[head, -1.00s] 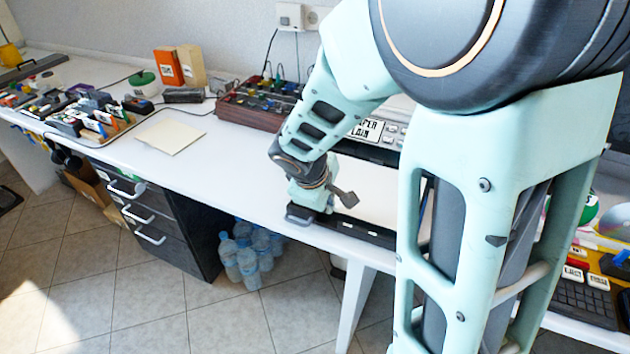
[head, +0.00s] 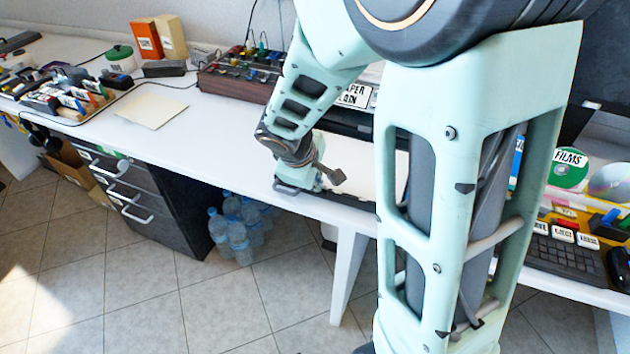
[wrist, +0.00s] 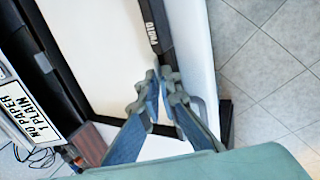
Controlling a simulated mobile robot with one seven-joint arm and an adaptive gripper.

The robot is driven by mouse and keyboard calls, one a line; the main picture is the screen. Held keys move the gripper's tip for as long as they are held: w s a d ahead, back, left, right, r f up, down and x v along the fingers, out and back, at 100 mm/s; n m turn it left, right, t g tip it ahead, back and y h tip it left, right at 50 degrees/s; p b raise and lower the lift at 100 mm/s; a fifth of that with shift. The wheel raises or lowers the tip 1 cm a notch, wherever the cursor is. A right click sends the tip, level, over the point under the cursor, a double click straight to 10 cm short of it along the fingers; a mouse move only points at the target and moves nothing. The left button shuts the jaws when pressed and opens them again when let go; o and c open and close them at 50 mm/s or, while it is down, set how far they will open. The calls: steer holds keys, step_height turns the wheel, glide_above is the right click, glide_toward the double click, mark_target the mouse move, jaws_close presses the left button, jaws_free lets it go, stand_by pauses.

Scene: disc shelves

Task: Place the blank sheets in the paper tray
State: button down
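A cream sheet stack (head: 152,111), seemingly the blank sheets, lies flat on the white bench, well left of my gripper. The paper tray (wrist: 151,28) has a black front bar marked PHOTO and a black frame around a pale, flat surface. In the head view this pale surface (head: 362,182) is partly hidden by my arm. My gripper (wrist: 164,82) is at the tray's front bar, its fingertips nearly together. It appears shut on the bar, though the contact is partly hidden. In the head view my gripper (head: 308,178) is at the bench's front edge.
The printer's sign (wrist: 27,118) reads NO PAPER 1 PLAIN. A dark box with knobs (head: 238,82) stands behind the bench's clear middle. Drawers (head: 135,195) and water bottles (head: 236,235) are below. Discs (head: 567,168) and a keyboard (head: 570,265) are at right.

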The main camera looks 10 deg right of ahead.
steer(key=c, duration=2.2)
jaws_free()
steer(key=shift+o, duration=0.2)
steer(key=shift+r, duration=0.1)
steer(key=shift+r+p, duration=0.45)
steer(key=shift+p, duration=0.1)
steer(key=p+v, duration=0.8)
steer(key=v, duration=0.4)
steer(key=shift+r, duration=0.1)
